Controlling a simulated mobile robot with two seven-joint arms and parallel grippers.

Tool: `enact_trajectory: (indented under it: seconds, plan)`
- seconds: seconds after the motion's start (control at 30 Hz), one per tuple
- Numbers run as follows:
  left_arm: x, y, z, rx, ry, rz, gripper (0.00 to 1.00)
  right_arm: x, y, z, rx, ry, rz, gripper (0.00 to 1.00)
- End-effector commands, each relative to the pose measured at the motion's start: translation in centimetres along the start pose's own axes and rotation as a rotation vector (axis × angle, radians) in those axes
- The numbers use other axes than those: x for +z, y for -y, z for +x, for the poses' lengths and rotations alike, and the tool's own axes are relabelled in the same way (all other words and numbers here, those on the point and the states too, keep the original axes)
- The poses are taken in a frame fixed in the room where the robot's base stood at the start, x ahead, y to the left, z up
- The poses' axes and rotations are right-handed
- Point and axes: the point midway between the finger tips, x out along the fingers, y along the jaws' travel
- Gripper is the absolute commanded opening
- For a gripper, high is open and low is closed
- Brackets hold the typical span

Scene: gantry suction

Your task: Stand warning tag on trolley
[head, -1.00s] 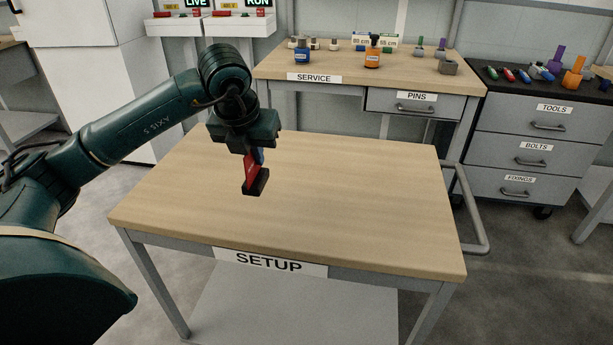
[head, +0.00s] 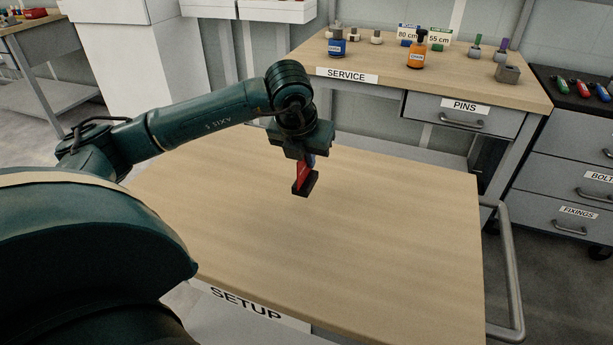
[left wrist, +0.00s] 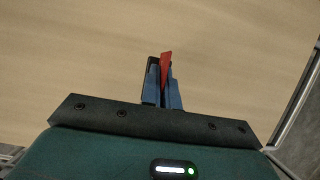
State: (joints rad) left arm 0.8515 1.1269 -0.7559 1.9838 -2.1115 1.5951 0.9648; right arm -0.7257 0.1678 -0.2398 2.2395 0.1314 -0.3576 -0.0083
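The warning tag (head: 304,174) is a red plate on a black foot. It is upright below my left gripper (head: 308,158), over the wooden top of the SETUP trolley (head: 400,230). My left gripper is shut on the tag. In the left wrist view, the red tag (left wrist: 166,68) shows between the blue fingers of my left gripper (left wrist: 162,85). Whether the black foot touches the trolley top or hangs just above it, I cannot tell. My right gripper is not in view.
The trolley top is otherwise clear. A handle rail (head: 512,270) is at its right side. Behind stands the SERVICE bench (head: 375,85) with a blue bottle (head: 337,45), an orange bottle (head: 417,52) and small parts. A grey drawer cabinet (head: 560,165) stands at right.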

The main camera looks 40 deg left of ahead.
Motion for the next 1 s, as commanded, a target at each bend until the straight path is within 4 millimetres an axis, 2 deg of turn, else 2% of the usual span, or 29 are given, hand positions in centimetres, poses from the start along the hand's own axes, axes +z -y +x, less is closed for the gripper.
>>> enact_trajectory:
  seconds: [0.4,0.73,0.8,1.0]
  plan:
    - [-1.7,-0.1,4.0,0.001,-0.001,-0.001,0.00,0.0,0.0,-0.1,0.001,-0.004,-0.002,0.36]
    - [-1.9,0.0,4.5,-0.001,0.001,-0.001,0.00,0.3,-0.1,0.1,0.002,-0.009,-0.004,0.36]
    - [-1.8,0.0,4.3,-0.001,0.000,-0.001,0.08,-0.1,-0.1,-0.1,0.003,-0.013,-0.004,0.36]
    - [-1.8,0.0,4.2,-0.001,0.000,-0.001,0.24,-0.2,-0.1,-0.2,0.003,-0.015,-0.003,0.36]
